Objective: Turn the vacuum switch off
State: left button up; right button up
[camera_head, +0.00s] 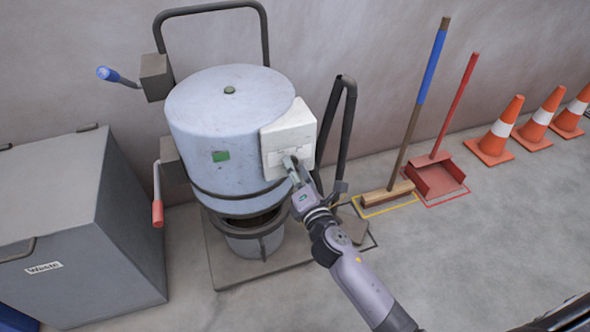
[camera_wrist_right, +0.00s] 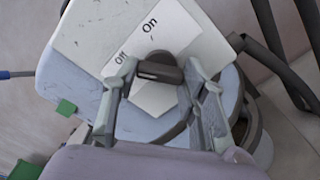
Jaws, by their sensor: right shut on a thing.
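The vacuum switch is a dark knob (camera_wrist_right: 160,69) on a white box (camera_head: 290,132) fixed to the right side of the grey vacuum drum (camera_head: 225,110). The box also shows in the right wrist view (camera_wrist_right: 85,30), with a pale label plate (camera_wrist_right: 175,40) reading "On" and "Off" beside the knob. My right gripper (camera_head: 290,161) is at the box front, and its fingers are shut on the knob from both sides in the right wrist view (camera_wrist_right: 160,76). I cannot tell exactly which label the knob points to. In the head view the gripper hides the knob. My left gripper is not in view.
A grey waste bin (camera_head: 60,190) stands at the left. Blue (camera_head: 108,73) and red (camera_head: 157,213) handled levers stick out left of the drum. A broom (camera_head: 400,150), a red dustpan (camera_head: 437,176) and orange cones (camera_head: 497,133) stand along the wall. Floor at the right is clear.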

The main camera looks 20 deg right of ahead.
dwell(0.4)
jog(key=o, duration=1.2)
jog(key=shift+c, duration=0.2)
jog(key=s, duration=1.2)
jog(key=shift+d, duration=0.25)
jog(key=shift+f, duration=0.1)
